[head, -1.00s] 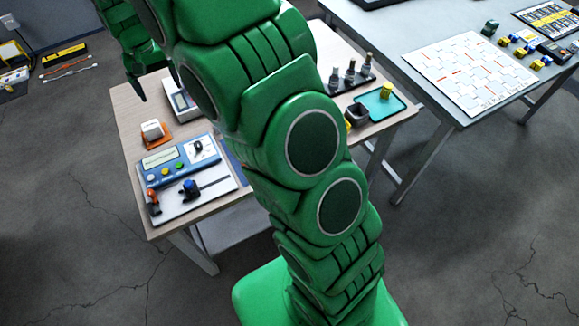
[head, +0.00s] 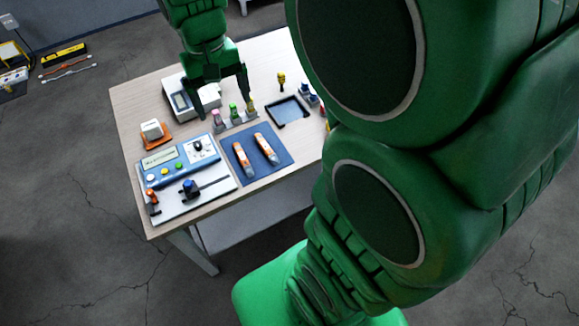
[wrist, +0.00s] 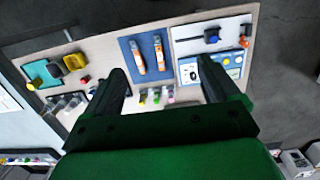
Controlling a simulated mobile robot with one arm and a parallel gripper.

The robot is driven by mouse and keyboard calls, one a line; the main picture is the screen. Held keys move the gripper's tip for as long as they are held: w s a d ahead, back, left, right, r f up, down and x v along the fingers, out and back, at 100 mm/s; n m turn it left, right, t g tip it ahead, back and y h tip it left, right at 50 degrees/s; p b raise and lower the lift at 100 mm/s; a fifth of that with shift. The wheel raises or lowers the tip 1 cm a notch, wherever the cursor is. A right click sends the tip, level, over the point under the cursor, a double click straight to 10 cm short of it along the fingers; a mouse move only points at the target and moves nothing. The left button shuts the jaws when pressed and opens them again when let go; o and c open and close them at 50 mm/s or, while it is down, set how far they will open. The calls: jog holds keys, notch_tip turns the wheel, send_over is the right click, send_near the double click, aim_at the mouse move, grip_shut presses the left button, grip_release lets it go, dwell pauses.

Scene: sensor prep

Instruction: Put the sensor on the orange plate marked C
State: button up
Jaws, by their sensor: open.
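An orange plate (head: 157,141) lies at the left of the wooden table with a white block (head: 152,129) on it. Any letter on the plate is too small to read, and I cannot tell whether the block is the sensor. My gripper (head: 222,99) is open and points down over the back of the table, to the right of the plate, near a white device with a screen (head: 180,99) and a rack of small bottles (head: 236,124). In the wrist view my gripper (wrist: 160,74) shows nothing held between its spread fingers. I cannot make out the plate in that view.
A blue button panel (head: 180,160) stands at the front left. A blue mat (head: 243,172) holds two orange-and-white tubes. A black-edged tray (head: 288,112) and a yellow item (head: 282,79) are further right. My arm hides the table's right end. The wrist view shows a teal tray (wrist: 40,75).

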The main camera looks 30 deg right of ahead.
jog(key=s+d, duration=0.2)
jog(key=s, duration=0.8)
jog(key=s+d, duration=0.1)
jog(key=s, duration=0.9)
jog(key=shift+s+d+f+g, duration=0.3)
jog(key=shift+d+f, duration=0.05)
